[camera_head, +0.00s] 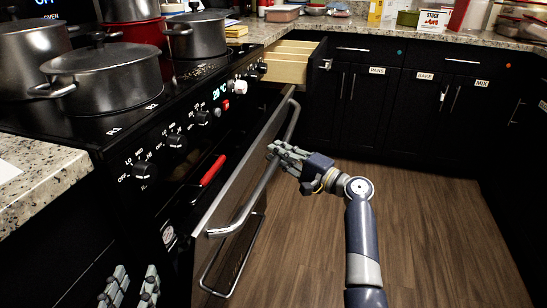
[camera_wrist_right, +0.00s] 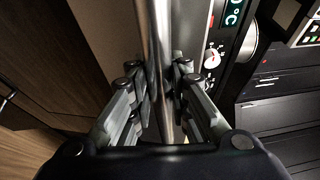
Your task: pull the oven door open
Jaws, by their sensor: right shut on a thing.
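The oven door (camera_head: 228,200) is tilted part way open below the stove's knob panel, with a dark gap behind its top edge. Its long metal handle (camera_head: 257,192) runs along the door's outer side. My right gripper (camera_head: 274,152) is shut on this handle, toward its far part. In the right wrist view the handle bar (camera_wrist_right: 157,50) passes between the fingers of my right gripper (camera_wrist_right: 160,92). My left gripper (camera_head: 131,287) is at the bottom left, in front of the stove, with its two fingers apart and nothing between them.
A red-handled item (camera_head: 213,170) shows in the gap behind the door. Pots, including a dark lidded pot (camera_head: 103,80), stand on the stovetop. An open wooden drawer (camera_head: 290,68) juts out beyond the oven. The wooden floor (camera_head: 425,225) to the right is clear.

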